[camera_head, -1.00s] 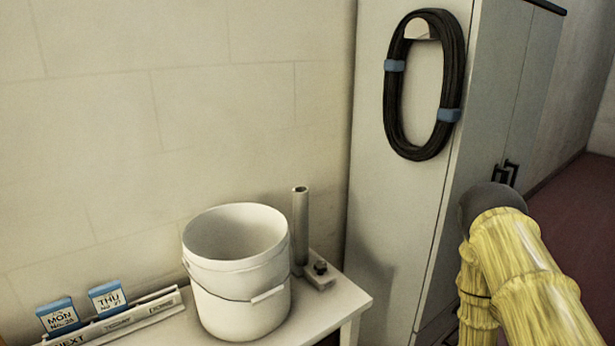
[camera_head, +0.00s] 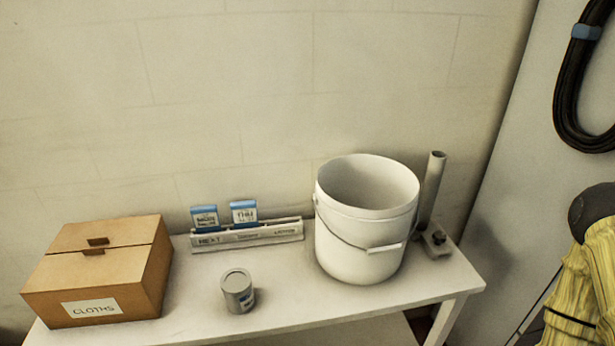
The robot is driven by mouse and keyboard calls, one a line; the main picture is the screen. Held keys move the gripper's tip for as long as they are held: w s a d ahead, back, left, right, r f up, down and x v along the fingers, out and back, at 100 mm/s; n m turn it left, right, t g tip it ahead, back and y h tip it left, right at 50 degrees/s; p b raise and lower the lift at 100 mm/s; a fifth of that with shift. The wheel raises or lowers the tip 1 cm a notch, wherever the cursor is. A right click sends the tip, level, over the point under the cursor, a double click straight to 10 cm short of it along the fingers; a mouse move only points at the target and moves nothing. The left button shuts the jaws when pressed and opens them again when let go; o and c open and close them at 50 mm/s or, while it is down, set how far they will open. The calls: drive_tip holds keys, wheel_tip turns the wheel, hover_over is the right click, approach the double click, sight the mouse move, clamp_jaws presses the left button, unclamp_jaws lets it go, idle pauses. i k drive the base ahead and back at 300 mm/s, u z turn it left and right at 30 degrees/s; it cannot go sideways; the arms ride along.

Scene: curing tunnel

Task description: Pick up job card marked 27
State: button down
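Two blue-topped job cards stand upright in a pale rack (camera_head: 248,238) at the back of a white table, against the wall. The right card (camera_head: 244,214) reads THU; in the earlier frame it reads No. 27, though its number is too blurred to read now. The left card (camera_head: 204,217) read MON, No. 28 earlier. They stand side by side with a small gap. My gripper is not in view; only part of my yellow-sleeved arm shows at the right edge.
A white bucket (camera_head: 357,245) stands right of the rack, with a grey upright tube (camera_head: 432,190) behind it. A grey can (camera_head: 238,291) stands in front of the rack. A cardboard CLOTHS box (camera_head: 97,270) is at left. A cabinet (camera_head: 545,130) with a hung black coil (camera_head: 568,95) is at right.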

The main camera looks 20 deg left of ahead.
sight(245, 213)
drive_tip(key=z, duration=0.35)
drive_tip(key=k, duration=0.65)
drive_tip(key=u, duration=2)
